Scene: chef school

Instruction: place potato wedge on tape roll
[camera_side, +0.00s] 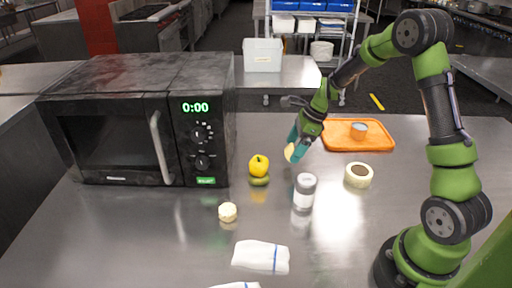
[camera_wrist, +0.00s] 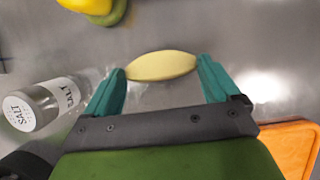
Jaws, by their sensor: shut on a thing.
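A pale yellow potato wedge (camera_wrist: 162,66) lies between the teal fingertips of my gripper (camera_wrist: 160,78) in the wrist view. My gripper is shut on it, near the wedge's two ends. In the side view the wedge (camera_side: 289,152) shows at the tip of my gripper (camera_side: 294,146), which appears to be above the steel table. The tape roll (camera_side: 358,175), cream with a dark centre, lies flat on the table to the right of my gripper.
A salt shaker (camera_side: 304,190) stands between the gripper and the near table. An orange tray (camera_side: 340,140) holding a can (camera_side: 358,130) is behind the roll. A yellow pepper (camera_side: 259,165), a small round item (camera_side: 228,211), a cloth (camera_side: 260,256) and a microwave (camera_side: 140,120) are to the left.

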